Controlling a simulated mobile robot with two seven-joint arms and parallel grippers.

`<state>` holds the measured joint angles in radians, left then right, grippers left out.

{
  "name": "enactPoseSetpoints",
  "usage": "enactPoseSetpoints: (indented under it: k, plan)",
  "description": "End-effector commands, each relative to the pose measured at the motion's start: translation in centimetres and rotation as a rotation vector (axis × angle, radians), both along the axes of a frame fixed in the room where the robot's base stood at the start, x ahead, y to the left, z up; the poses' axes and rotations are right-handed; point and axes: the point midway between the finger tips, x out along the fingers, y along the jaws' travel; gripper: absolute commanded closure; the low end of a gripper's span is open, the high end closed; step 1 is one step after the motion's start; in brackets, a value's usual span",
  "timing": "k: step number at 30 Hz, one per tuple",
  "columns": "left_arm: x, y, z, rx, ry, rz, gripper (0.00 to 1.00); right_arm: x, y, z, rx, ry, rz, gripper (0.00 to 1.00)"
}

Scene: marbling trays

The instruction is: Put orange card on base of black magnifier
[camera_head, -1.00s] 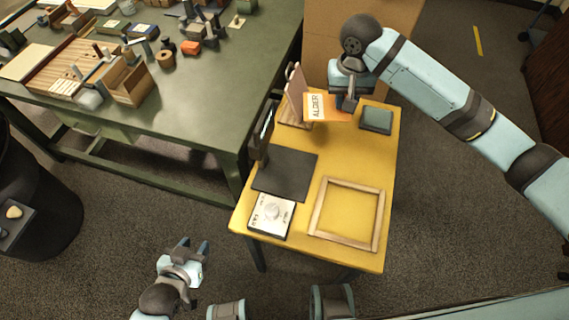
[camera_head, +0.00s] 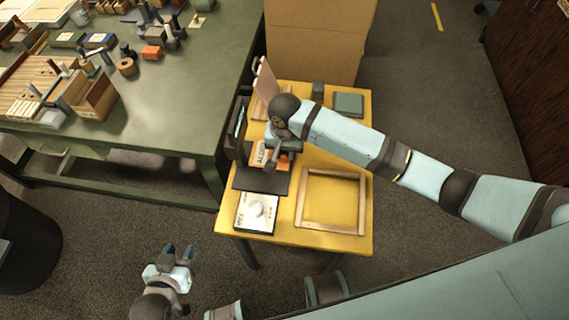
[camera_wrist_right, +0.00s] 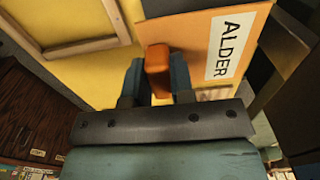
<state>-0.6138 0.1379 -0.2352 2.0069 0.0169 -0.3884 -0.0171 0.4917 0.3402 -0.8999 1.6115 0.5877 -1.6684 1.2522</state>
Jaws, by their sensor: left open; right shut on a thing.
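The orange card (camera_head: 257,160) has a white label reading ALDER. My right gripper (camera_head: 273,163) is shut on the card's raised orange grip, which shows between the fingers in the wrist view (camera_wrist_right: 158,68). The card also shows there (camera_wrist_right: 200,40), its label toward the right. The black magnifier has a flat dark base (camera_head: 262,182) and a dark upright part (camera_head: 236,135) at the table's left edge. The card is over the far part of the base; whether it touches is unclear. My left gripper (camera_head: 178,250) is open and empty, away from the table at lower left.
A wooden stand (camera_head: 265,85) and a dark green box (camera_head: 348,104) are at the back. A green workbench (camera_head: 190,95) adjoins at left.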

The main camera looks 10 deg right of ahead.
Motion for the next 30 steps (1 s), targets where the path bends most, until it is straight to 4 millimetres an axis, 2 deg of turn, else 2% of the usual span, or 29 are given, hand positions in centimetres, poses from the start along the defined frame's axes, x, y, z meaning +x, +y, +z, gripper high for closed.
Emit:
enactPoseSetpoints:
  k: [3,10,17,28,29,30]
  plan:
    - [0.1,0.1,-0.2,0.0,0.001,0.001,0.57,0.0,0.0,-1.9,-0.001,0.0,0.0,1.0]
    - [0.0,0.1,-0.5,0.0,0.006,0.002,0.57,0.0,0.0,-3.6,0.0,0.0,0.001,1.0]
    - [0.0,0.0,-0.9,-0.002,0.013,0.004,0.57,0.0,0.0,-6.8,0.0,0.0,0.0,1.0]
    - [0.0,0.0,-0.7,-0.002,0.013,0.004,0.57,0.0,0.0,-7.2,0.001,0.0,0.0,1.0]
    - [0.0,0.0,-0.7,-0.003,0.012,0.004,0.57,0.0,0.0,-7.2,0.001,-0.001,0.0,0.75]
    - [0.0,0.0,-0.7,-0.003,0.011,0.004,0.57,0.0,0.0,-7.2,0.001,-0.001,0.0,0.66]
